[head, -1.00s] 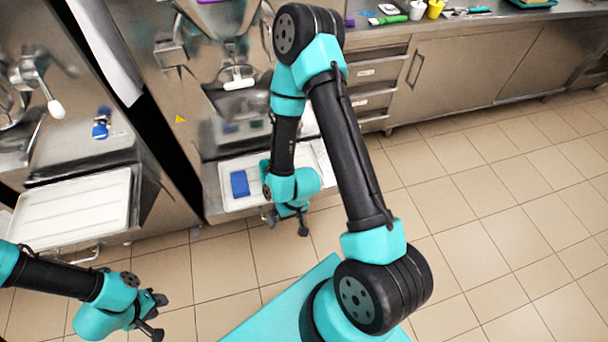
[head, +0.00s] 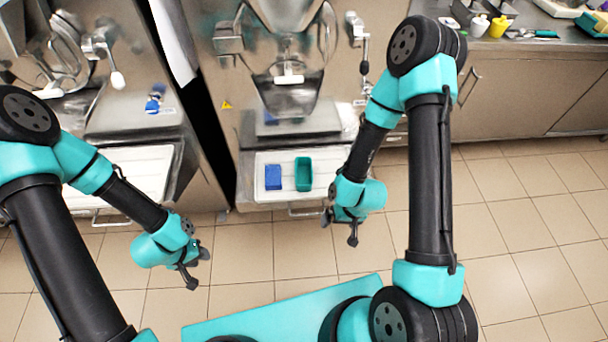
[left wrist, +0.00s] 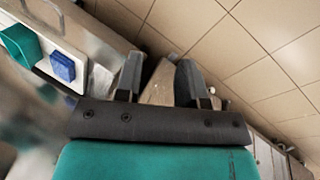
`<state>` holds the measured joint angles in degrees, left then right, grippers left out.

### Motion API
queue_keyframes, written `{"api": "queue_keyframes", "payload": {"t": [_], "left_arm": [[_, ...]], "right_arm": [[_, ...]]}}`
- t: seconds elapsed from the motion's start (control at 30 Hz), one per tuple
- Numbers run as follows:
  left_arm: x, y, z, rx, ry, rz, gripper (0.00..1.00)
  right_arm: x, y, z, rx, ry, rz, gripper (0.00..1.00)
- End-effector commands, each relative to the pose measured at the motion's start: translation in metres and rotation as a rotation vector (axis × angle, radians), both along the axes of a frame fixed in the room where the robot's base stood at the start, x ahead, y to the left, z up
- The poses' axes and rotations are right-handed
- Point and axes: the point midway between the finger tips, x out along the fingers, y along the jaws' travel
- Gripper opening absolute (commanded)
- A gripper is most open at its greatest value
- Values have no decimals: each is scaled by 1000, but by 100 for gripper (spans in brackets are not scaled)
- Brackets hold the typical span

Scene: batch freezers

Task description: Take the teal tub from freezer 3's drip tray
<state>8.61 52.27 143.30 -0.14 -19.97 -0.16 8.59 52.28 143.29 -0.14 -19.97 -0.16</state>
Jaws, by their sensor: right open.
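The teal tub (head: 304,174) stands on a white drip tray (head: 262,194) under the middle freezer, just right of a blue container (head: 274,177). No freezer number is readable. The tub also shows at the left edge of the left wrist view (left wrist: 20,46), beside the blue container (left wrist: 62,67). My left gripper (head: 198,269) is below and left of the tray, apart from the tub; its fingers are spread and empty in the left wrist view (left wrist: 158,82). My right gripper (head: 340,228) is open, below and right of the tub, not touching it.
Another freezer with an empty-looking white tray (head: 135,172) stands at left, partly behind my left arm. A dark gap separates the freezers. A steel counter (head: 545,35) at back right holds a yellow cup (head: 499,27) and other items. The tiled floor in front is clear.

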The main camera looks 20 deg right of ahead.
Motion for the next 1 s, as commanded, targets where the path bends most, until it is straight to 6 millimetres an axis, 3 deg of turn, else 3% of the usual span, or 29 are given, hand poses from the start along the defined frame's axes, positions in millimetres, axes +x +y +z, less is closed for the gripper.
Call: {"api": "queue_keyframes", "payload": {"t": [0.23, 0.83, 1.0], "left_arm": [[0, 0, 0, 0, 0, 0, 36], [0, 0, 0, 0, 0, 0, 94], [0, 0, 0, 0, 0, 0, 96]], "right_arm": [[0, 0, 0, 0, 0, 0, 97], [0, 0, 0, 0, 0, 0, 97], [0, 0, 0, 0, 0, 0, 97]]}}
